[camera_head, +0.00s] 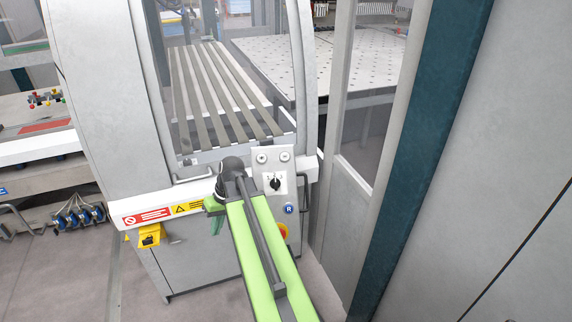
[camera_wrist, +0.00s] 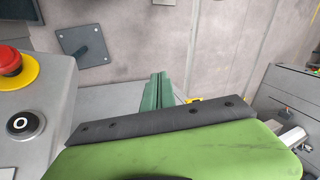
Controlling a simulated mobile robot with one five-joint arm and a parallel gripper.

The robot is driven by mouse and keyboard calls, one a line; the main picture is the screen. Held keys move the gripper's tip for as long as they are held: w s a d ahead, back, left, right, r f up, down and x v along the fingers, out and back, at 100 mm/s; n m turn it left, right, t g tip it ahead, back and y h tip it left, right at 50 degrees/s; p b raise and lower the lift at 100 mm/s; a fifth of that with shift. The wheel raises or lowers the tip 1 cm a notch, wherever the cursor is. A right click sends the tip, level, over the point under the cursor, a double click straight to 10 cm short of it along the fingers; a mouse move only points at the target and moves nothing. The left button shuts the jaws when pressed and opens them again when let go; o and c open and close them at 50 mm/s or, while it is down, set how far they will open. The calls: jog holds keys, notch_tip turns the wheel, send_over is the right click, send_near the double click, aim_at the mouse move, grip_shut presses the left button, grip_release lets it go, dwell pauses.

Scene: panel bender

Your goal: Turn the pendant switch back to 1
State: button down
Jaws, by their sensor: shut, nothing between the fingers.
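The pendant panel (camera_head: 264,172) is a light grey plate on the front of the machine. Its black rotary switch (camera_head: 275,184) has small marks above it; I cannot read which one it points at. In the wrist view, the grey box (camera_wrist: 55,105) at the left carries a red emergency stop (camera_wrist: 14,66) on yellow and a black button marked O (camera_wrist: 22,124); the rotary switch is not in that view. My gripper (camera_wrist: 157,91) has dark green fingers, closed together and empty. In the head view the gripper (camera_head: 216,224) is left of and below the switch, apart from it.
A blue R button (camera_head: 289,209) and a partly hidden red-yellow stop (camera_head: 283,231) lie below the switch. A teal post (camera_head: 420,120) and grey wall (camera_head: 500,180) bound the right.

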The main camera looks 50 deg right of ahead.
aim_at(276, 184)
jog(key=s+d+r+m+t+p, duration=0.1)
jog(key=s+d+r+t+p, duration=0.15)
jog(key=s+d+r, duration=0.6)
jog(key=s+d+r+m+t+p, duration=0.2)
jog(key=s+d+p, duration=0.1)
jog(key=d, duration=1)
jog(key=s+d+r+m+t+p, duration=0.1)
jog(key=s+d+r+t+p, duration=0.15)
jog(key=s+d+r, duration=0.6)
jog(key=d+b+x, duration=0.1)
jog(key=b+x, duration=0.1)
jog(key=x, duration=0.2)
jog(key=d+f+b+x, duration=0.1)
jog(key=b+x, duration=0.2)
jog(key=x, duration=0.2)
jog(key=d+b+x, duration=0.1)
jog(key=b+x, duration=0.1)
jog(key=x, duration=0.2)
jog(key=shift+w+f, duration=0.15)
jog(key=shift+f, duration=0.2)
jog(key=shift+w+a+r, duration=0.15)
jog(key=shift+w+a, duration=0.6)
jog(key=shift+w+a+r, duration=0.15)
jog(key=shift+w+a, duration=0.55)
jog(key=shift+a, duration=0.05)
